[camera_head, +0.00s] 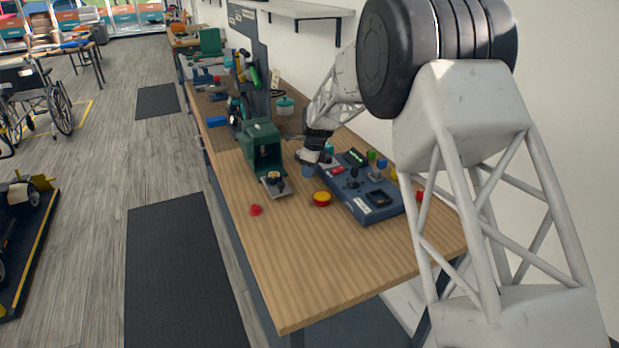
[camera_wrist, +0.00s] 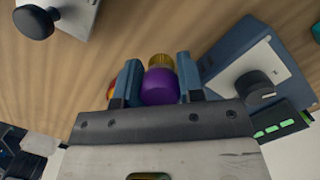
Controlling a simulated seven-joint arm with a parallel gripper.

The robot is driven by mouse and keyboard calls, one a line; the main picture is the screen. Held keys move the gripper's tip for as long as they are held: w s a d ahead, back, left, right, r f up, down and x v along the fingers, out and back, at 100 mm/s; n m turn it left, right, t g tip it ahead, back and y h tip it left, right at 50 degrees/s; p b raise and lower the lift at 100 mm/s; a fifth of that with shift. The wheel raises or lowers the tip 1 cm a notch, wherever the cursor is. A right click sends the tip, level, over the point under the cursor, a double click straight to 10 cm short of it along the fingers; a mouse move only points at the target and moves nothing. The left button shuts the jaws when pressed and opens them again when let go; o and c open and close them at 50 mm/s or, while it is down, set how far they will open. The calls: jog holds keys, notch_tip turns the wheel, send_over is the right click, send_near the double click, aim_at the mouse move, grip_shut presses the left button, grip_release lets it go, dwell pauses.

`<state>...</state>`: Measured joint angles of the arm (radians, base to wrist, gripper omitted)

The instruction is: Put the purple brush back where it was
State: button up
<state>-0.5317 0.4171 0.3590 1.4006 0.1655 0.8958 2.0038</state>
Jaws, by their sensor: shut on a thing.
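The purple brush (camera_wrist: 158,86) sits between the two blue fingers of my gripper (camera_wrist: 155,85) in the wrist view. Its rounded purple part faces the camera, and a yellow-brown part shows beyond it. My gripper is shut on it. In the head view my gripper (camera_head: 308,171) is low over the wooden bench, between the green machine and the blue control panel. The brush cannot be made out in that view. I cannot tell whether the brush touches the bench top.
The green machine (camera_head: 262,146) stands left of my gripper, its plate with a black knob in front. The blue control panel (camera_head: 372,209) lies close on the right. A red-and-yellow round piece (camera_head: 322,199) and a red piece (camera_head: 256,210) lie nearby. The bench's front (camera_head: 320,270) is clear.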

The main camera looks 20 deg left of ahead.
jog(key=shift+w+a, duration=0.15)
jog(key=shift+w, duration=0.1)
jog(key=shift+f, duration=1.75)
jog(key=shift+f, duration=0.15)
jog(key=o, duration=0.8)
jog(key=shift+o, duration=0.2)
jog(key=r, duration=0.4)
jog(key=d+r, duration=0.1)
jog(key=r, duration=0.7)
jog(key=shift+d, duration=0.4)
jog(key=shift+r, duration=0.1)
